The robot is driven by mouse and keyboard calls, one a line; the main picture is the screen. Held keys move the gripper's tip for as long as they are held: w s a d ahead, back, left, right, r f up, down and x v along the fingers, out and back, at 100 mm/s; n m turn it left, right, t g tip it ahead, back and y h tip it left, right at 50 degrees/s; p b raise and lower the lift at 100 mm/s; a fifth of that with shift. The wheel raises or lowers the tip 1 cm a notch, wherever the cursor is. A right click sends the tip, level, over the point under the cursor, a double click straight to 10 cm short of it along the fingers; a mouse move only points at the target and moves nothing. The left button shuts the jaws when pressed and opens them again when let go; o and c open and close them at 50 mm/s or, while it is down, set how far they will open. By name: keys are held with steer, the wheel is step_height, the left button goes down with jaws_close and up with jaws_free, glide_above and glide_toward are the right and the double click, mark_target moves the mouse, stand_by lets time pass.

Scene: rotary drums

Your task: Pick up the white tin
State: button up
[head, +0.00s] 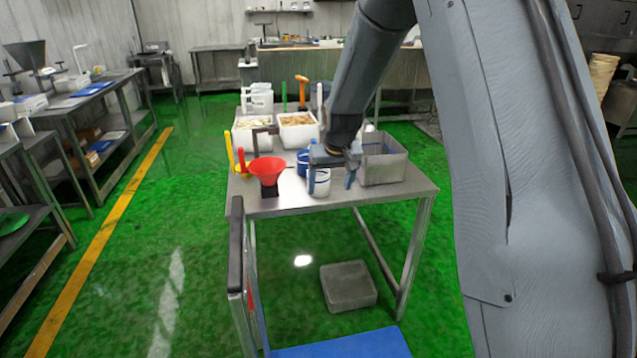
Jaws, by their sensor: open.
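The white tin (320,186) stands upright near the front edge of the steel table (400,193). It is a small pale cylinder, and its upper part is partly covered by my gripper. My gripper (331,181) points down over the tin with its two fingers spread. One finger shows in front of the tin's upper part and the other stands to its right, over the table. I cannot tell whether either finger touches the tin.
A red funnel (267,169) on a dark stand is left of the tin. A blue container (303,160) is close behind it. A grey metal bin (385,164) stands just right of my gripper. White tubs (298,130) fill the back. A little bare tabletop lies in front.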

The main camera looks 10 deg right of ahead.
steer(key=t+p, duration=0.1)
glide_toward(318, 180)
steer(key=w+d+f, duration=0.1)
steer(key=w+f, duration=0.3)
steer(key=shift+t, duration=0.3)
steer(key=shift+p+x, duration=1.45)
steer(key=shift+x, duration=2.6)
steer(key=shift+s, duration=0.1)
steer(key=c, duration=1.2)
